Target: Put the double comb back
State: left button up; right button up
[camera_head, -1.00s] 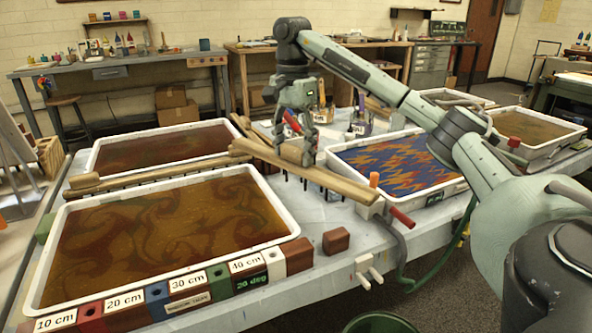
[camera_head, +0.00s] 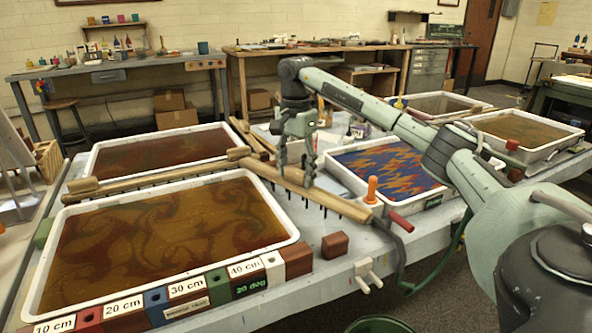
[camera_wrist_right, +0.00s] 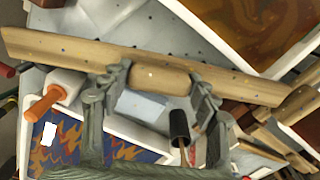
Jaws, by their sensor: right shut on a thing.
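The double comb (camera_head: 338,199) is a long pale wooden bar with dark teeth showing below it. My right gripper (camera_head: 294,176) is shut on the wooden grip block at its middle; the block also shows between the fingers in the right wrist view (camera_wrist_right: 160,78). The comb slants across the gap between the front left tray and the marbled-pattern tray. Its left end is close to another wooden comb (camera_head: 150,182); I cannot tell whether they touch. I cannot tell whether its teeth touch the table. My left gripper is not in view.
The front left tray (camera_head: 290,242) and back left tray (camera_head: 92,160) hold brown liquid. The blue-and-orange patterned tray (camera_head: 400,209) stands right. An orange-handled tool (camera_head: 372,189) stands beside the comb's right end. A brown block (camera_head: 335,245) sits near the table's front edge.

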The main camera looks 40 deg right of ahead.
jog(key=shift+f, duration=0.2)
jog(key=o, duration=1)
notch_tip(320, 180, up, 13)
jog(key=shift+f, duration=0.2)
